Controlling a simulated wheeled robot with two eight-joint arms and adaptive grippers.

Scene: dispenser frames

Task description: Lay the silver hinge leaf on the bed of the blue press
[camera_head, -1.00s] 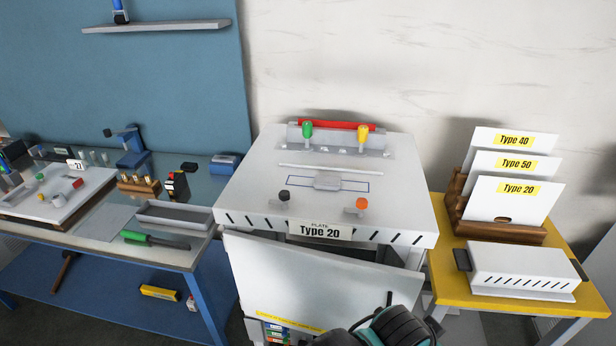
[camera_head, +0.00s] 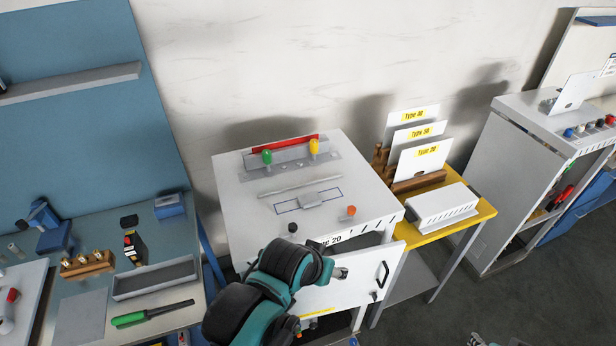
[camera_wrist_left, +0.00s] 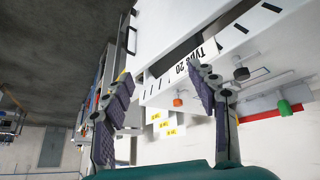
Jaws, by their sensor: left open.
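A small silver plate (camera_head: 312,199) lies inside a blue outline on top of the white Type 20 cabinet (camera_head: 240,213); I cannot tell for sure that it is the hinge leaf. The blue press (camera_head: 54,236) stands at the left on the workbench, its bed too small to make out. My left arm comes up from the bottom in front of the cabinet and hides part of its front. My left gripper (camera_wrist_left: 160,98) is open and empty in the left wrist view, its dark padded fingers apart before the cabinet front.
The cabinet's front panel (camera_head: 350,262) with a handle projects below its top. Green and yellow knobs (camera_head: 290,154) stand at the back. A yellow table (camera_head: 462,219) at the right holds Type cards. A grey tray (camera_head: 153,279) and green-handled tool (camera_head: 150,314) lie on the bench.

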